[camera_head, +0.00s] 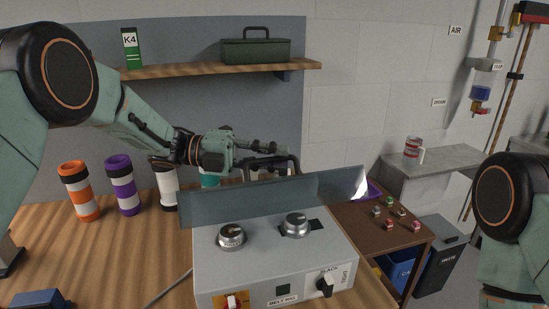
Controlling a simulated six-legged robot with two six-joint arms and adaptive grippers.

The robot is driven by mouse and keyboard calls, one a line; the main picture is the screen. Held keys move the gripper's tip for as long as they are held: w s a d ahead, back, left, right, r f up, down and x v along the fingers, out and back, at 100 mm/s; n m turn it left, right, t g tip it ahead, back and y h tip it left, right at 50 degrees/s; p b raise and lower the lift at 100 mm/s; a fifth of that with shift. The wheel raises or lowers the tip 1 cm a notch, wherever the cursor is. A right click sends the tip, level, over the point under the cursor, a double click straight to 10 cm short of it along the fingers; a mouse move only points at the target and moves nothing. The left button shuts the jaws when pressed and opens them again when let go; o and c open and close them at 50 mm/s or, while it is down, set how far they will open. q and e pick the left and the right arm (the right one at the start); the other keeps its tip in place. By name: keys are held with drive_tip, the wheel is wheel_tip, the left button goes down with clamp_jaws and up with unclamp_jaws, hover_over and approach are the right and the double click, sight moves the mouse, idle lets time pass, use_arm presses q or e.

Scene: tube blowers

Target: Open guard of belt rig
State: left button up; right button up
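The belt rig (272,262) is a pale grey box on the wooden bench, with two silver knobs on top and a red switch and a black knob on its front. Its guard (225,205) is a see-through grey panel that stands tilted across the rig behind the knobs. A black bar handle (294,163) is at the guard's upper edge. My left gripper (277,152) is at this handle, its dark fingers overlapping it in the picture. I cannot tell whether they are closed on it. My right arm (510,200) shows at the right edge; its gripper is out of view.
A shelf (200,70) holds a green toolbox (256,50). A brown stand (375,225) with several small buttons is at right.

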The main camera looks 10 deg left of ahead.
use_arm(q)
drive_tip(key=shift+a, duration=0.1)
drive_tip(key=a, duration=1.1)
drive_tip(key=shift+s+a+r, duration=0.1)
drive_tip(key=shift+s+r, duration=0.05)
drive_tip(key=shift+r, duration=0.05)
drive_tip(key=shift+a, duration=0.25)
drive_tip(key=shift+a, duration=0.2)
